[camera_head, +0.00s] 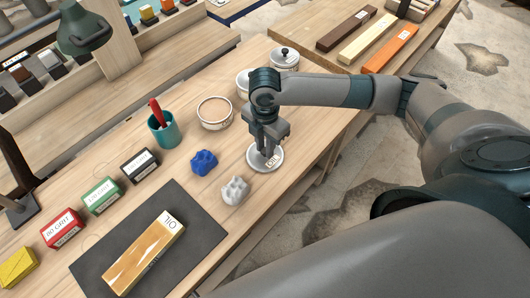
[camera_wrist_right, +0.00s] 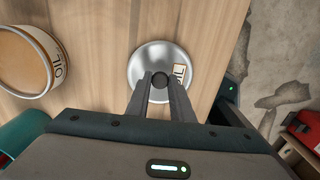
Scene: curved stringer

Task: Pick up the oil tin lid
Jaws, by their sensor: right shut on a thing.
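The oil tin lid (camera_head: 265,158) is a round silver disc with a small label and a dark knob. It is on or just above the wooden bench; I cannot tell which. In the right wrist view the lid (camera_wrist_right: 147,58) lies below my right gripper (camera_wrist_right: 160,82). My right gripper (camera_head: 266,143) points down over the lid and its fingers are shut on the dark knob. The open oil tin (camera_head: 214,113) stands to the left of the lid, and its labelled side shows in the right wrist view (camera_wrist_right: 58,62). My left gripper is not in view.
A blue lump (camera_head: 204,162) and a grey lump (camera_head: 235,190) sit near the lid. A teal cup (camera_head: 163,130) with a red-handled tool stands left of the open tin. Other lidded tins (camera_head: 285,60) stand behind my arm. The bench's front edge runs close to the lid's right.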

